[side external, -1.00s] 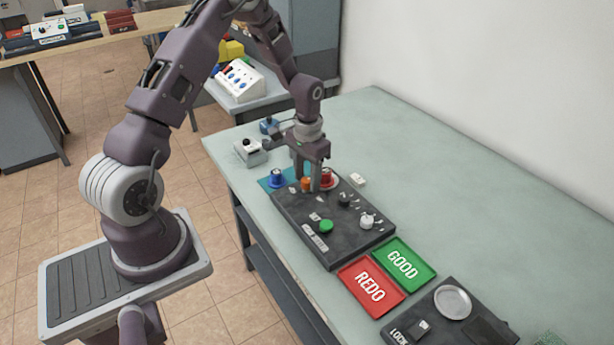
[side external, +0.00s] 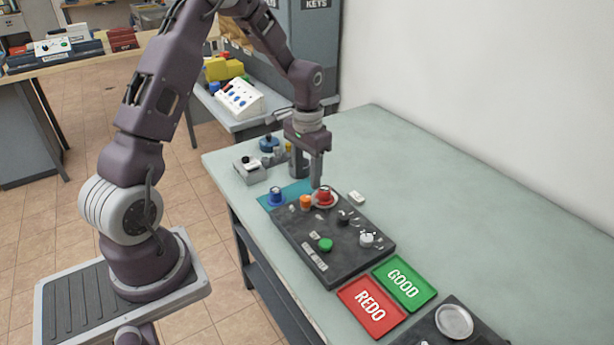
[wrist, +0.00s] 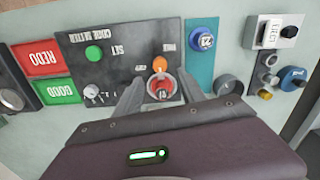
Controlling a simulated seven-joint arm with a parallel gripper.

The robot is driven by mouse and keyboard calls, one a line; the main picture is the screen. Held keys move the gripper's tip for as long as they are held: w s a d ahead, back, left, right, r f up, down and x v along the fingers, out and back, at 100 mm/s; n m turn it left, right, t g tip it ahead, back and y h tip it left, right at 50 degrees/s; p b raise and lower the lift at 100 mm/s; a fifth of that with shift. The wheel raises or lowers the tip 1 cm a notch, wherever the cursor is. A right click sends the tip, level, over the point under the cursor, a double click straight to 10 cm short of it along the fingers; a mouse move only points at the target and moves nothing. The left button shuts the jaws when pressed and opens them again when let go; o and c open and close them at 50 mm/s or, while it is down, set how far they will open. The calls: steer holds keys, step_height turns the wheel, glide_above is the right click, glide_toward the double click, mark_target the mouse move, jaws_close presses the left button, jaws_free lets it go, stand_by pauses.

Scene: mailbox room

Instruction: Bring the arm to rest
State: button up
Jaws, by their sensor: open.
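My gripper (side external: 308,178) is open and empty, pointing down above the far end of a dark control panel (side external: 345,262). In the side view its fingertips are above and behind a red knob (side external: 324,196) on a pale round base. In the wrist view the fingers of my gripper (wrist: 160,90) stand on either side of the red knob (wrist: 163,91), with an orange knob (wrist: 160,63) just beyond. The gripper's body hides the lower part of the wrist view. My arm is bent over the bench, not folded back.
The panel also has a green button (side external: 325,244) and a white knob (side external: 367,240). A blue knob (side external: 276,197) stands beside it. Red REDO (side external: 352,290) and green GOOD (side external: 418,295) trays lie in front. A grey box (side external: 250,171) is at the back left. The bench's right side is clear.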

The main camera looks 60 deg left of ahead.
steer(key=s+d+r+t, duration=0.1)
steer(key=s+d+r, duration=0.15)
steer(key=r, duration=0.25)
steer(key=s+d+r+t+y, duration=0.1)
steer(key=s+d+r, duration=0.1)
steer(key=d+r, duration=0.3)
steer(key=s+d+r+t, duration=0.1)
steer(key=s+d+r, duration=0.15)
steer(key=r, duration=0.35)
steer(key=s+d+r+t, duration=0.1)
steer(key=s+d+r, duration=0.1)
steer(key=s, duration=0.6)
steer(key=s+d+r+m+t+h, duration=0.1)
steer(key=s+d, duration=0.3)
steer(key=s, duration=0.4)
steer(key=shift+d+r+m+t, duration=0.3)
steer(key=shift+r, duration=0.6)
steer(key=shift+o, duration=0.2)
